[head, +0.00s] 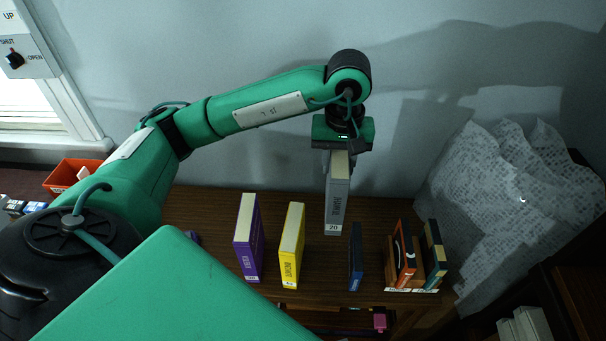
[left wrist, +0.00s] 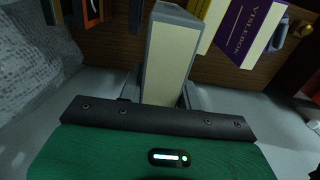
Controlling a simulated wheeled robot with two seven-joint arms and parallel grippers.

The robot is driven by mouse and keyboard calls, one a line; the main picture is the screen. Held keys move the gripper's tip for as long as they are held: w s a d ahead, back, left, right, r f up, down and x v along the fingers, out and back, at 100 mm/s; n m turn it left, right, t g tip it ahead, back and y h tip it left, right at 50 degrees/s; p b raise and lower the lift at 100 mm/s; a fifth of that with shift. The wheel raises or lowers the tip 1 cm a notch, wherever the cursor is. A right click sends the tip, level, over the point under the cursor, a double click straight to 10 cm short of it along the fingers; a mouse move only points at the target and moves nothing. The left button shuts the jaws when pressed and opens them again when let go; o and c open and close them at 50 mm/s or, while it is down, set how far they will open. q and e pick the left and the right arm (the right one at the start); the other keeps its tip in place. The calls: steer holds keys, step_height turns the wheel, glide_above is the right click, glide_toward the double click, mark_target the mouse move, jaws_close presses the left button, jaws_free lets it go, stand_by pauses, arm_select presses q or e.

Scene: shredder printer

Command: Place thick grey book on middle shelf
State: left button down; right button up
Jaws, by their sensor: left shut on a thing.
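The thick grey book (head: 337,200) is upright, with a white label reading 20 at its lower end. My left gripper (head: 340,153) is shut on its upper end, above the wooden shelf unit (head: 210,200). I cannot tell whether the book's lower end touches the top board. In the left wrist view the book (left wrist: 170,60) stands between the fingers, its pale page side towards the camera. The middle shelf is mostly hidden under the top board. My right gripper is not in view.
On the top board stand a purple book (head: 249,238), a yellow book (head: 291,245), a dark blue book (head: 355,270) and an orange-and-black book (head: 404,255). A crumpled patterned sheet (head: 510,205) is at the right. A pink object (head: 380,321) shows below the top board's front edge.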

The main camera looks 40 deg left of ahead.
arm_select(q)
step_height(320, 180, down, 14)
steer(key=p, duration=0.3)
steer(key=shift+f, duration=0.85)
step_height(320, 180, down, 3)
steer(key=shift+f+p, duration=0.15)
steer(key=shift+p, duration=0.3)
steer(key=shift+f, duration=0.15)
steer(key=c, duration=1.4)
jaws_free()
steer(key=shift+s, duration=0.1)
steer(key=o, duration=0.4)
steer(key=shift+o, duration=0.2)
